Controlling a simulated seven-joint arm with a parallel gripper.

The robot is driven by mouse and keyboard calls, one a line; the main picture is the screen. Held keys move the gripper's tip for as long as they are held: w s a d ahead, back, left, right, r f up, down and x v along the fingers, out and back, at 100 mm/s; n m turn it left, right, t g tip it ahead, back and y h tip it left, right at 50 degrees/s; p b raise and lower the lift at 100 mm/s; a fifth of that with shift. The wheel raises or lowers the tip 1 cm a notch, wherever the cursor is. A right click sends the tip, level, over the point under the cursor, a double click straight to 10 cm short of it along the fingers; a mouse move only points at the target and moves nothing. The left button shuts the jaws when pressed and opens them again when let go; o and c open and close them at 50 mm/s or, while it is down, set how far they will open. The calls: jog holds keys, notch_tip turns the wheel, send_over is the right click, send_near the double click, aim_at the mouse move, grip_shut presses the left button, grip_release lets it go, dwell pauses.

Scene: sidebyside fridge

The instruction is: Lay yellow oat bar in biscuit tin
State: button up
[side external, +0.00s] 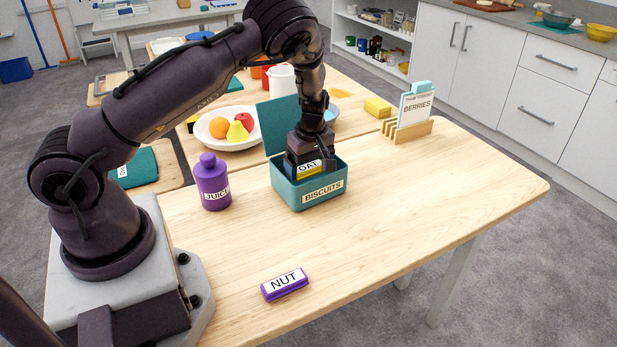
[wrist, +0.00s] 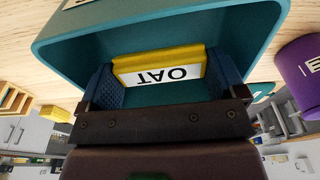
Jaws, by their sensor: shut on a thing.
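The yellow oat bar (side external: 309,169), with a white OAT label, is between the fingers of my gripper (side external: 312,163). The biscuit tin (side external: 303,200) is a teal open box labelled BISCUITS, with its lid standing up at the back. My gripper points down into the tin's opening, shut on the bar. In the wrist view the bar (wrist: 158,68) sits between both finger pads, with the tin's teal wall (wrist: 250,30) around it. I cannot tell whether the bar touches the tin's floor.
A purple juice bottle (side external: 212,185) stands left of the tin. A purple NUT bar (side external: 284,285) lies near the table's front. A fruit plate (side external: 208,132) is behind, and a card holder (side external: 407,131) and yellow block (side external: 377,107) are at the back right. The table's right side is clear.

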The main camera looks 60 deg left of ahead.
aim_at(309, 177)
jog(key=shift+f, duration=1.8)
jog(key=o, duration=0.7)
jog(key=shift+f, duration=0.15)
jog(key=r, duration=0.3)
jog(key=d+r, duration=0.1)
jog(key=r, duration=0.7)
jog(key=shift+d, duration=0.15)
jog(key=s+d+r+m+t+h, duration=0.1)
jog(key=s+d+r+m+h, duration=0.1)
jog(key=s+d+r+m, duration=0.55)
jog(key=s+d+r+m+t+h, duration=0.2)
jog(key=d+r+m, duration=0.15)
jog(key=r, duration=0.65)
jog(key=s+d+r+m+t+y, duration=0.1)
jog(key=s+d+r+m, duration=0.1)
jog(key=s+m, duration=0.2)
jog(key=s+d+r+m+t+y, duration=0.1)
jog(key=s+d+r+m, duration=0.1)
jog(key=s, duration=0.5)
jog(key=shift+s+d+r+m+t+y, duration=0.3)
jog(key=shift+s+r+m+t, duration=0.1)
jog(key=shift+r+m, duration=0.4)
